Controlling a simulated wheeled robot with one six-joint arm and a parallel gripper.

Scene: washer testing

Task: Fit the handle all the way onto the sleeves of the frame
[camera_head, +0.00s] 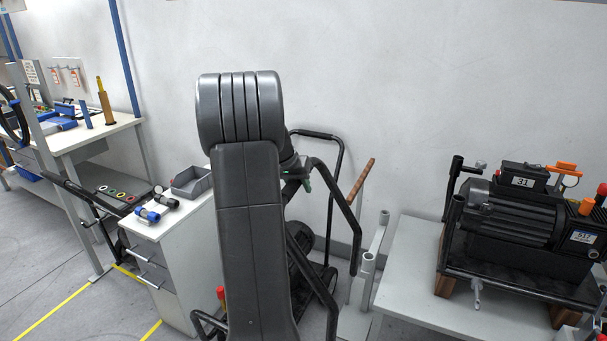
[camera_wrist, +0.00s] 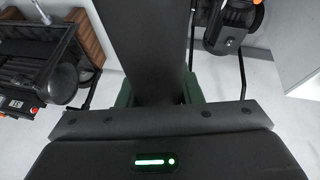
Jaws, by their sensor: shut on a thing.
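The black bent-tube handle (camera_head: 345,203) is at the middle of the head view. One bent leg slopes right and down, and a second bent leg shows lower, beside my arm. My gripper (camera_head: 306,176), with green fingertips, is shut on the handle near its upper end. My arm hides part of the handle's crossbar. In the wrist view, a broad dark shape lies between the green fingers of my gripper (camera_wrist: 157,92). The frame's light grey upright sleeves (camera_head: 368,263) stand to the right of the handle's legs, and the handle looks apart from them.
A black wheeled cart (camera_head: 337,150) stands behind the handle against the wall. A wooden-looking rod (camera_head: 362,180) stands beside it. A grey table (camera_head: 408,270) with a black motor unit (camera_head: 520,215) is at right. A white drawer cabinet (camera_head: 180,255) is at left.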

